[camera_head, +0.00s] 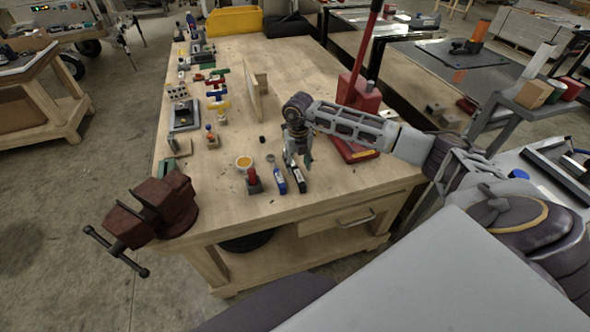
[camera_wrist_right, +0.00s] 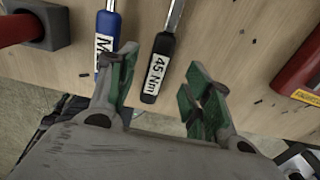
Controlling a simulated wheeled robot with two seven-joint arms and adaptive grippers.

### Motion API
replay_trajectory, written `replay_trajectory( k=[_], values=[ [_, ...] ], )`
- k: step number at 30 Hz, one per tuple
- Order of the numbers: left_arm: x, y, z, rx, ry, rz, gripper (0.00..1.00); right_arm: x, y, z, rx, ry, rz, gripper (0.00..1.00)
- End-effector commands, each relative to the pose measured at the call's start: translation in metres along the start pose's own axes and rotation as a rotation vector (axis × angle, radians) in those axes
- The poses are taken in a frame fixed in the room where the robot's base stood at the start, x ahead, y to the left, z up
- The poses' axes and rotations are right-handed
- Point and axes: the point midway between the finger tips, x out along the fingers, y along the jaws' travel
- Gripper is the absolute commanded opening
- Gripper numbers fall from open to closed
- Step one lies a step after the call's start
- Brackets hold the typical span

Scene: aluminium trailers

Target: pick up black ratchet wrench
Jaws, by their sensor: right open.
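The black ratchet wrench (camera_wrist_right: 157,72) lies on the wooden workbench, its black handle carrying a white "45 Nm" label. In the head view its handle (camera_head: 299,182) shows near the bench's front edge, partly hidden by my right gripper. A blue-handled wrench (camera_wrist_right: 107,38) lies just left of it, also seen in the head view (camera_head: 280,183). My right gripper (camera_head: 298,160) hangs over the wrenches, pointing down. In the wrist view its green-padded fingers (camera_wrist_right: 157,88) are open, and the black handle's end appears between them, with no grip on it. My left gripper is not in view.
A red vise (camera_head: 160,205) stands at the bench's front left corner. A red jack (camera_head: 352,147) stands right of my gripper. The bench centre is mostly clear.

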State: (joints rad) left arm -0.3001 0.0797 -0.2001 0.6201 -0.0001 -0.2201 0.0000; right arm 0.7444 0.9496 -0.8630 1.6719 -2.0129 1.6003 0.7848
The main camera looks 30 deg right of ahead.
Motion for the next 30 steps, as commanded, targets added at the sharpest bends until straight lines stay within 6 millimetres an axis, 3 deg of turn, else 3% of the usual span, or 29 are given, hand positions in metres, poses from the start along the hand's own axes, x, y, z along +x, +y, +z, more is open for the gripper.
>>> replay_trajectory(
  k=[13, 28, 30],
  values=[
    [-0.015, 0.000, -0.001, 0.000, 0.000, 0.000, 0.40, 0.040, 0.001, 0.001, 0.000, 0.001, 0.000, 0.50],
    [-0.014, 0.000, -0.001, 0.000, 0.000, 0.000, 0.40, 0.043, 0.002, 0.001, 0.000, 0.000, 0.000, 0.50],
    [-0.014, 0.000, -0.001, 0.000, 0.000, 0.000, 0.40, 0.043, 0.001, 0.001, 0.000, 0.000, 0.000, 0.44]
  ],
)
